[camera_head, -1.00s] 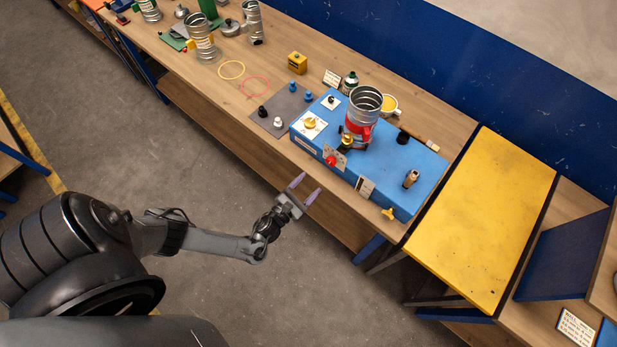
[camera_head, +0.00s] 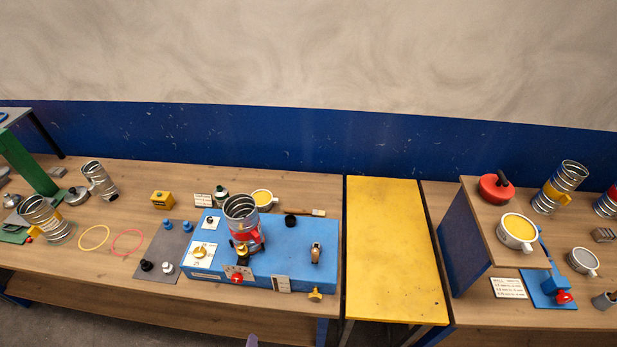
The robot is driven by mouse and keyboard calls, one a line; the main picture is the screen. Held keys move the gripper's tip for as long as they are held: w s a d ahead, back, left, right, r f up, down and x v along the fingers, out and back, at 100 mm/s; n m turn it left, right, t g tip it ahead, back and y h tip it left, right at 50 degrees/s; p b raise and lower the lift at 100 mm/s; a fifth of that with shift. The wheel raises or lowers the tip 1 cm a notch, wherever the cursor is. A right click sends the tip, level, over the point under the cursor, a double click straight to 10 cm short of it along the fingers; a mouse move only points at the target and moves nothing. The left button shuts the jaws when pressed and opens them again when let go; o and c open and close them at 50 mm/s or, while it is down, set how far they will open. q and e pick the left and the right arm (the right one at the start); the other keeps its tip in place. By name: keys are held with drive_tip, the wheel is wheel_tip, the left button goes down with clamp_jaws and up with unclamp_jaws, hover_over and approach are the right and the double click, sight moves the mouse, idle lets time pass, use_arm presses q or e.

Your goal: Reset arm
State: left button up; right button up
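Only a purple fingertip of my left gripper (camera_head: 252,341) shows at the bottom edge, in front of the bench; the rest of that arm is out of the picture. My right gripper is not in view. A blue test box (camera_head: 290,250) sits on the wooden bench. A spiral duct piece (camera_head: 241,208) with a red band stands upright on the box, with a yellow-and-black fitting at its foot. A brass-coloured fitting (camera_head: 315,253) and a yellow knob (camera_head: 201,252) are also on the box.
A yellow table (camera_head: 392,260) is bare, right of the wooden bench (camera_head: 100,265). Further right, a raised shelf (camera_head: 487,224) holds a red-lidded pot (camera_head: 495,188) and a yellow-filled cup (camera_head: 517,230). More ducts (camera_head: 45,220) stand at the left. A blue wall band (camera_head: 250,140) runs behind.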

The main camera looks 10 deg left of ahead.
use_arm(q)
wheel_tip(320, 180, up, 14)
drive_tip(key=s+d+n+g+h, duration=0.1)
drive_tip(key=s+n+g+h, duration=0.2)
drive_tip(key=n, duration=1)
drive_tip(key=s+n+g, duration=0.1)
drive_tip(key=n, duration=0.2)
drive_tip(key=s+r+n+g, duration=0.1)
drive_tip(key=s+n, duration=0.1)
drive_tip(key=n, duration=0.1)
drive_tip(key=s+r+n+g, duration=0.1)
drive_tip(key=s+n+g, duration=0.1)
drive_tip(key=shift+d+r+n, duration=0.25)
drive_tip(key=shift+n, duration=0.15)
